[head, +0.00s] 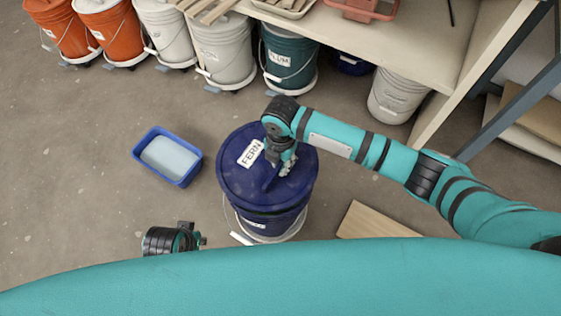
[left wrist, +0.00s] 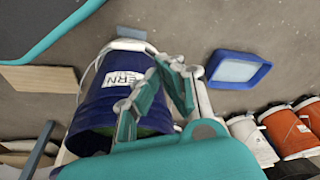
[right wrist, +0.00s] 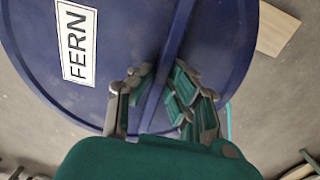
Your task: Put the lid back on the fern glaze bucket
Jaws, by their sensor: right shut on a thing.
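The blue lid (head: 232,182) with a white FERN label is over the fern bucket (head: 285,222), a blue bucket on the floor. My right gripper (head: 277,160) is shut on the lid's raised bar. The right wrist view shows the bar (right wrist: 172,55) between the fingers (right wrist: 162,88) and the lid (right wrist: 125,40) below. That gripper is empty, near the bucket in the head view (head: 188,238).
A blue tub (head: 170,158) with pale contents stands left of the bucket. Several orange, white and teal buckets line the back near a bench (head: 400,45). A wooden board (head: 375,220) lies to the right.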

